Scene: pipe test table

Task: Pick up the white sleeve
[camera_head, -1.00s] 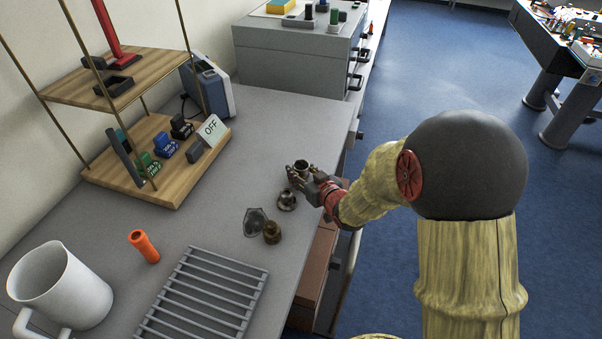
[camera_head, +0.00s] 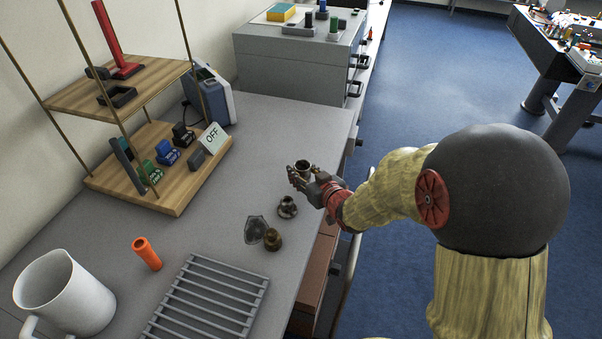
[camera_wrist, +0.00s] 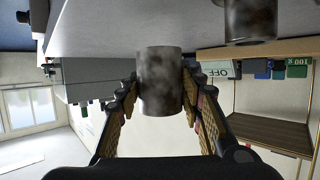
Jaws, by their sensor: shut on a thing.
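My gripper (camera_head: 306,178) is shut on a dark, mottled metal sleeve (camera_head: 304,165), held upright near the right edge of the bench. In the wrist view this sleeve (camera_wrist: 160,82) sits between both fingers and looks grey-brown, not white. No sleeve that is plainly white shows in either view. A small flanged metal fitting (camera_head: 288,207) is on the bench just in front of my gripper.
A grey slatted rack (camera_head: 210,300) and a white jug (camera_head: 65,295) are at the front. A wooden shelf (camera_head: 165,195) with small blocks and an OFF sign (camera_head: 212,138) stands at the left. Grey drawers (camera_head: 290,70) close off the back. The bench middle is clear.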

